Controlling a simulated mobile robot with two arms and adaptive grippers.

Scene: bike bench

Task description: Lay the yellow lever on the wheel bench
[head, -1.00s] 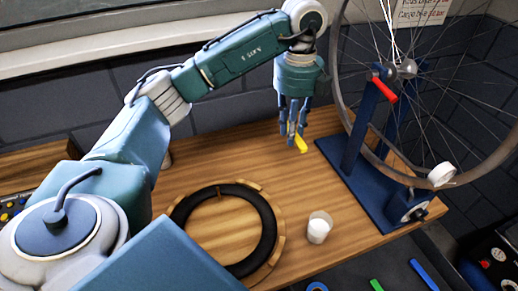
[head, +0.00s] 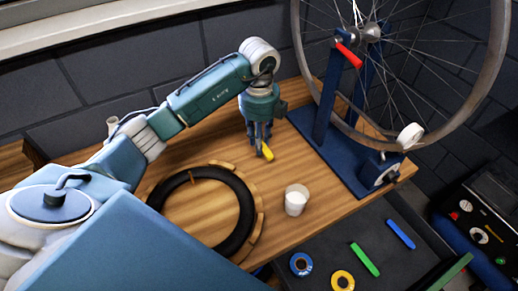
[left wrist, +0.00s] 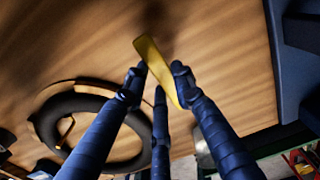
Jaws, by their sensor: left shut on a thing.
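The yellow lever (head: 267,153) is held by my left gripper (head: 261,141) over the wooden wheel bench (head: 335,182). In the left wrist view the lever (left wrist: 155,62) sits between the blue fingers (left wrist: 156,82), which are shut on it, and one end sticks out beyond them towards the wood. The lever is low over the bench, with a dark shadow on the wood near its end. I cannot tell whether it touches the wood. My right gripper is not in view.
A black tyre ring (head: 243,215) lies on the bench, with a white cup (head: 296,200) beside it. A blue stand (head: 327,150) holds a spoked wheel (head: 492,70) at the right. Tape rolls (head: 301,264) and coloured bars are on a dark surface in front.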

